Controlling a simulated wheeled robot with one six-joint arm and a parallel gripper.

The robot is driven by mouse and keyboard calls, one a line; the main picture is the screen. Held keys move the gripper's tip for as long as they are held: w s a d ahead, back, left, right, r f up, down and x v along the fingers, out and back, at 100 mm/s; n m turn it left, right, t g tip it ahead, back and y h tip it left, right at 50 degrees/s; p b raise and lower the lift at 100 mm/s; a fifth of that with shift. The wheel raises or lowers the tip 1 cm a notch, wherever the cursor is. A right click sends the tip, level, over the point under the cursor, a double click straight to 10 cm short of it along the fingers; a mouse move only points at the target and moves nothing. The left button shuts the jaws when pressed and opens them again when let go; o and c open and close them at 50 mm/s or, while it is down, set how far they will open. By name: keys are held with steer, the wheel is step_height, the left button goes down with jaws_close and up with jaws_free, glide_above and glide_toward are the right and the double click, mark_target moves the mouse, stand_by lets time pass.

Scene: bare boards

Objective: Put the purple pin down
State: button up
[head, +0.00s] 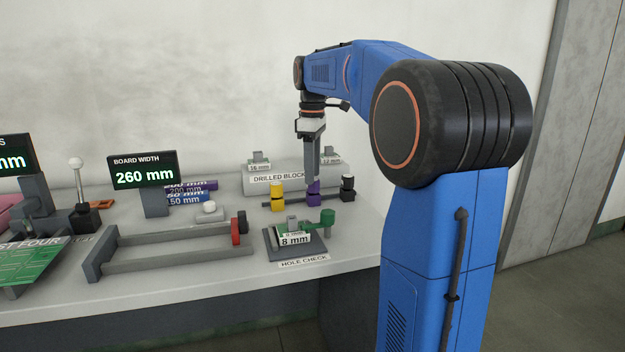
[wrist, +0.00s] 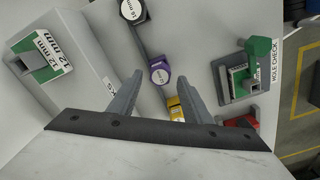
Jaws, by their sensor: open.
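The purple pin (head: 313,192) stands upright in a dark rack between a yellow pin (head: 277,196) and a black pin (head: 347,188). My gripper (head: 313,179) points straight down over the purple pin. Its two fingers (wrist: 160,78) are apart and hold nothing. I cannot tell whether the tips reach down beside the pin's head or stop just above it.
The drilled block (head: 260,182) with green-labelled gauges stands behind the rack. The hole check plate (head: 290,252) with a green 8 mm gauge (head: 292,236) is in front. A grey frame with red and black parts (head: 170,240) lies to the left, near a board width display (head: 142,170).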

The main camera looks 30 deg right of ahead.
step_height(320, 180, up, 9)
stand_by(0.3)
stand_by(0.5)
